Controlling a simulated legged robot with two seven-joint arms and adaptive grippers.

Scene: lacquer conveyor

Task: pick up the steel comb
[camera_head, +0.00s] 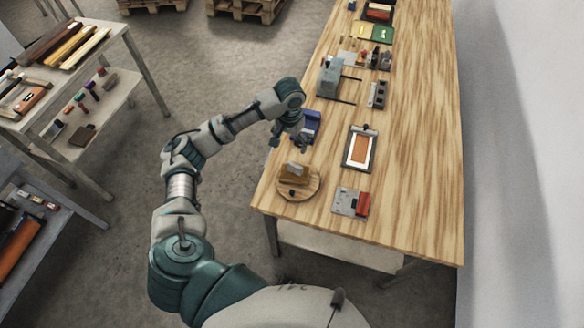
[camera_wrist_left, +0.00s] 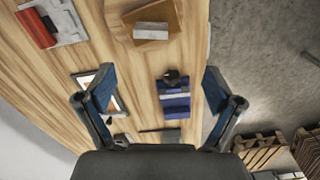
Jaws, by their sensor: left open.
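I cannot pick out the steel comb for certain in either view. My left gripper (camera_head: 289,141) is open and empty above the table's left edge, next to a blue block (camera_head: 313,124). In the left wrist view, the open fingers of my left gripper (camera_wrist_left: 158,88) stand wide apart. The blue block (camera_wrist_left: 174,105) with a grey strip and a dark knob shows between them, towards the right finger. My right gripper is not in view.
A round wooden board (camera_head: 309,192) with a brown block stands at the near left of the wooden table (camera_head: 420,130). A grey plate with a red piece (camera_head: 350,202) and a framed panel (camera_head: 360,148) lie nearby. The table's right side is clear.

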